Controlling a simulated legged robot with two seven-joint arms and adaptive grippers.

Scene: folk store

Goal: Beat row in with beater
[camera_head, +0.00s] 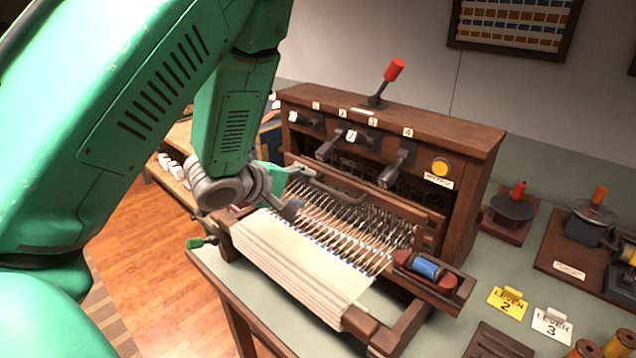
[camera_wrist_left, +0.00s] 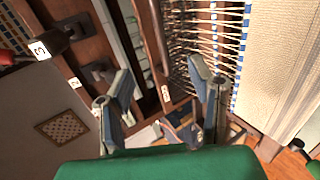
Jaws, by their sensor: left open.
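The small loom stands on the table with cream cloth (camera_head: 300,265) at its front and pale warp threads (camera_head: 340,228) behind it. The beater looks to be the brown wooden bar (camera_head: 408,207) across the threads, with a dark curved handle (camera_head: 345,192) on its front. My left gripper (camera_head: 297,191) is open and empty over the left end of the threads, close to the handle's left end; contact cannot be told. In the left wrist view its two fingers (camera_wrist_left: 165,98) are spread apart, with loom wood and threads (camera_wrist_left: 205,40) beyond them. My right gripper is not in view.
The loom's tall back box (camera_head: 430,130) carries numbered levers and a red-topped lever (camera_head: 388,80). A shuttle with a blue spool (camera_head: 426,267) lies in a wooden tray at the right.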

